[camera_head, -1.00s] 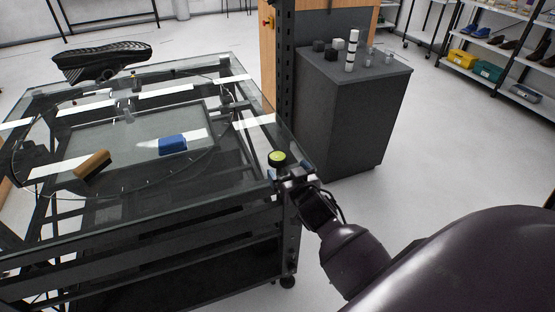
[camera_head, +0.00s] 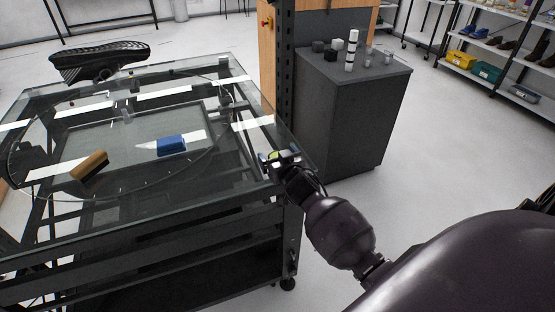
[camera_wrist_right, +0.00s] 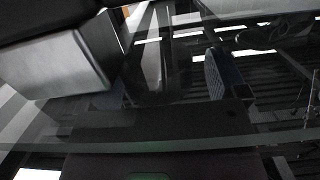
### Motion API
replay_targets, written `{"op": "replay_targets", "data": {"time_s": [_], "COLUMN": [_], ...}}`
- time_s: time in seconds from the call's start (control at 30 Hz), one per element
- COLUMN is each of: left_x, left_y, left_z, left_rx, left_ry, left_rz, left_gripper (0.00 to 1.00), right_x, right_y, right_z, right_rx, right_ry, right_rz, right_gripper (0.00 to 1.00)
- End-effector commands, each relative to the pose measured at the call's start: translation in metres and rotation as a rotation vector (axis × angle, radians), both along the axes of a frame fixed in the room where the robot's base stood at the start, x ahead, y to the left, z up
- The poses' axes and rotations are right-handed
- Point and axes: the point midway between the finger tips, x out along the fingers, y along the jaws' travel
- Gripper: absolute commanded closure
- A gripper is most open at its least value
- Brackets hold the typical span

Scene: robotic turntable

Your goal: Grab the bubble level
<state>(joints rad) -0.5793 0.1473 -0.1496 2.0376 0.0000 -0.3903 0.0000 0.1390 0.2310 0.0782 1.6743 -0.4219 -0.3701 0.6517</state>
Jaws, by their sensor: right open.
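The bubble level, a small round yellow-green piece (camera_head: 277,155), is at the right edge of the glass table. It is partly hidden by my right gripper (camera_head: 281,159) in the head view. The right gripper is open, with its fingers at the level; I cannot tell whether they touch it. The right wrist view is dark and does not show the level clearly. My left gripper is not in view.
A dark cabinet (camera_head: 345,120) with small blocks stands behind right. Floor to the right is clear.

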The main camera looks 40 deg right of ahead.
Motion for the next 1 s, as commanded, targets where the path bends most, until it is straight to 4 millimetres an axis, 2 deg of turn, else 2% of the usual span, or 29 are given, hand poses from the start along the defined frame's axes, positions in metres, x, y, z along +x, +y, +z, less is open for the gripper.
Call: {"op": "replay_targets", "data": {"time_s": [0.1,0.47,0.77,0.87,1.0], "left_x": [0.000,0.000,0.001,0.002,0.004], "left_y": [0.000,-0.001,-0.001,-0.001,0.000], "left_z": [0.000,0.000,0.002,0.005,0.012], "left_rx": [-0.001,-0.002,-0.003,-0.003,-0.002], "left_ry": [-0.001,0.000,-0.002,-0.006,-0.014], "left_rz": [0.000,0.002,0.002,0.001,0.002], "left_gripper": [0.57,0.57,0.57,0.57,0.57], "right_x": [0.000,0.000,0.000,0.000,0.000], "right_y": [0.000,0.000,0.000,0.000,0.000], "right_z": [0.000,0.000,0.004,0.015,0.041], "right_rx": [0.000,0.000,-0.001,-0.001,-0.003], "right_ry": [-0.001,-0.001,-0.003,-0.006,-0.010], "right_rz": [0.000,0.000,0.000,0.000,0.001], "right_gripper": [0.09,0.64,0.65,0.65,0.65]}}
